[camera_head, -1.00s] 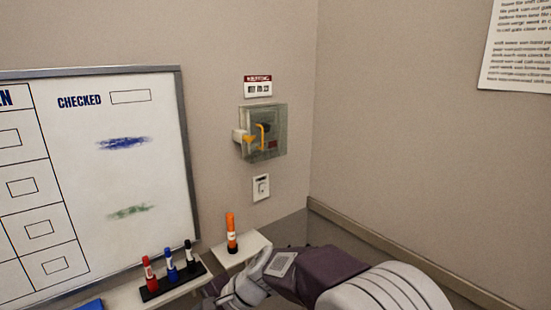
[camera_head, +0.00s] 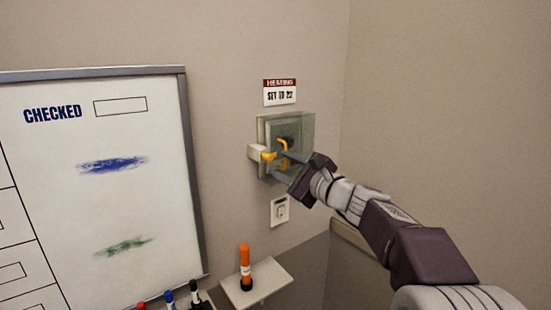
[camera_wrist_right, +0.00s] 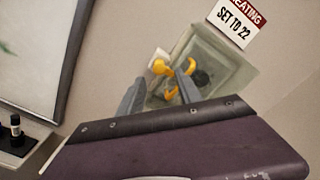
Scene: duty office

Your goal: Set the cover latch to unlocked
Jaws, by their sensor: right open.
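The cover (camera_head: 302,128) is a clear greenish box on the wall under the red-and-white heating sign. A pale block on its left side carries a small orange piece, which looks like the cover latch (camera_head: 268,156); it also shows in the right wrist view (camera_wrist_right: 160,68). A second, curved orange piece (camera_head: 284,146) is just to its right, at the cover. My right gripper (camera_head: 277,166) is open and empty, its fingertips close in front of the orange pieces. In the wrist view its fingers (camera_wrist_right: 160,88) point up at them; I cannot tell whether they touch. My left gripper is out of view.
A whiteboard (camera_head: 150,220) hangs to the left. Below the cover are a small wall switch (camera_head: 280,210) and a little shelf (camera_head: 272,280) with an orange marker (camera_head: 245,266). Several other markers stand at the lower left. The wall corner is to the right.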

